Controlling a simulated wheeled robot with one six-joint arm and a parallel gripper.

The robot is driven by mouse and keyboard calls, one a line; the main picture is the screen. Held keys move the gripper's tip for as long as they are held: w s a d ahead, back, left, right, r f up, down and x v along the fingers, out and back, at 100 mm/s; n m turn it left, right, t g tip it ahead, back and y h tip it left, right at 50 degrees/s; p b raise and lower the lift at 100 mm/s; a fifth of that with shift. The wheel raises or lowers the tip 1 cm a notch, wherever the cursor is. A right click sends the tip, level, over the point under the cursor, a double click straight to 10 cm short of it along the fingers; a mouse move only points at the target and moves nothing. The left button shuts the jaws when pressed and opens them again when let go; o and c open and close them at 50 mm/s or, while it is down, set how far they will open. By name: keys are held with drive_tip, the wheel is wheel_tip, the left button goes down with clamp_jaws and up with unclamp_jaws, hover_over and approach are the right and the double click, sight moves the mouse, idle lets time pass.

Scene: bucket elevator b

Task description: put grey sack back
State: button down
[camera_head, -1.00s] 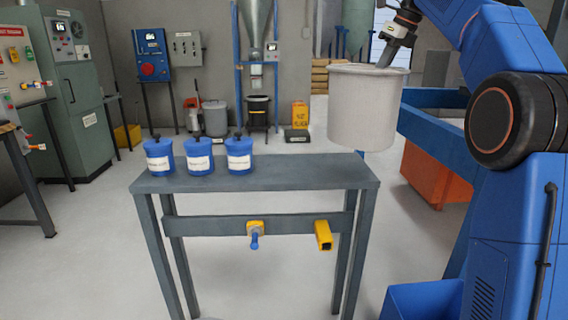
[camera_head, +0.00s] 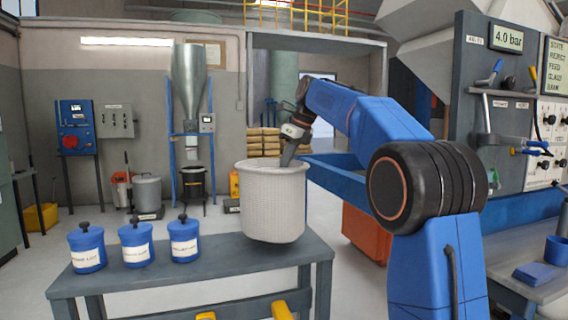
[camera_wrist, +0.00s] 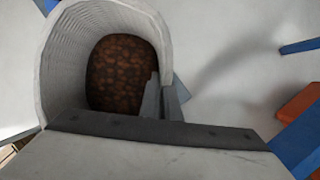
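The grey sack (camera_head: 273,205) is a round, open-topped woven bag in the head view. It hangs upright over or just behind the right end of the grey table (camera_head: 215,262); I cannot tell if it touches anything. My gripper (camera_head: 289,158) reaches down at the sack's rim. In the wrist view the sack (camera_wrist: 72,55) is open toward the camera with brown lumpy material (camera_wrist: 122,70) inside. My gripper's fingers (camera_wrist: 162,98) are at its rim, one inside, and appear shut on the wall. The fingertips are partly hidden.
Several blue lidded jars, one of them the right jar (camera_head: 184,238), stand on the table's left part. An orange bin (camera_head: 365,232) and blue frame are behind my arm. A control panel (camera_head: 545,125) and workbench (camera_head: 530,262) stand at right. A hopper (camera_head: 190,85) is behind.

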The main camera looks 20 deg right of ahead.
drive_tip(key=shift+f, duration=1.75)
drive_tip(key=c, duration=2)
unclamp_jaws()
drive_tip(key=shift+f, duration=0.15)
drive_tip(key=v, duration=1.2)
